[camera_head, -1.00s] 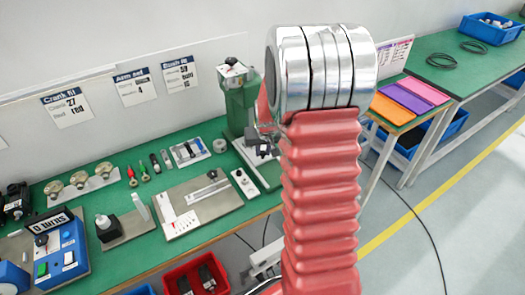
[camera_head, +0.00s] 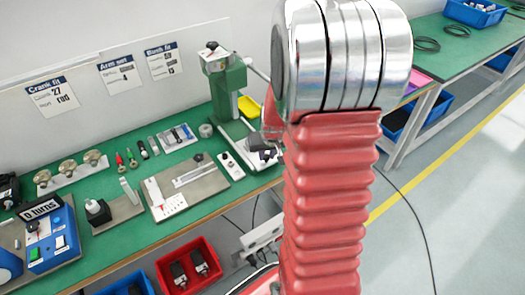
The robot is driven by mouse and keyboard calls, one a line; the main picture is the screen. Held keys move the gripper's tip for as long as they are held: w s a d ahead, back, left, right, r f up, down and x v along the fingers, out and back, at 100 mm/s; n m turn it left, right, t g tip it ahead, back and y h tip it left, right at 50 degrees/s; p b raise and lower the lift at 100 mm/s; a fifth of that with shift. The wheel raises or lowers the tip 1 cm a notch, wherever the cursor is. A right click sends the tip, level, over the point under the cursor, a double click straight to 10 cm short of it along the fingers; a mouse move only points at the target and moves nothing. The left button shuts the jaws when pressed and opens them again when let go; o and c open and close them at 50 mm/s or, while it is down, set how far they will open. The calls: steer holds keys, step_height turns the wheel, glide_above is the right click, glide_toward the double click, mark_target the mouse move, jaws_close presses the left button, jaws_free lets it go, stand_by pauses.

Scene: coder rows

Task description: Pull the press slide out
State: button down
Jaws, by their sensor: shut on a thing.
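The green press (camera_head: 228,88) stands at the back right of the green bench, with a metal lever at its top. Its press slide (camera_head: 259,162), a light plate, lies at the foot of the press near the bench's front edge. My gripper (camera_head: 265,153) is dark and small in the view, at the slide's front end. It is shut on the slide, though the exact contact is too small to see. My red, ribbed arm with a silver joint hides the area right of the press.
A yellow piece (camera_head: 251,107) shows beside the press column. A metal fixture plate (camera_head: 186,190) and a small white switch box (camera_head: 231,166) lie to the left. A red bin (camera_head: 189,266) stands below the bench. Floor to the right is clear apart from a cable.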

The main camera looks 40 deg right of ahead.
steer(key=c, duration=1.6)
jaws_free()
steer(key=shift+r, duration=0.2)
steer(key=shift+v, duration=6.7)
steer(key=s+a+r+n, duration=0.1)
steer(key=s+a+r, duration=0.2)
steer(key=a, duration=0.4)
steer(key=s+a+r+n+t+y, duration=0.1)
steer(key=s+a+r+n, duration=0.1)
steer(key=a, duration=0.6)
steer(key=s+a+r+n+y, duration=0.1)
steer(key=s+a+r+n, duration=0.1)
steer(key=s+a+r, duration=0.2)
steer(key=shift+s+a, duration=0.4)
steer(key=shift+a, duration=0.3)
steer(key=shift+s+a, duration=0.45)
steer(key=shift+a, duration=0.25)
steer(key=shift+s+a, duration=0.4)
steer(key=shift+a, duration=0.3)
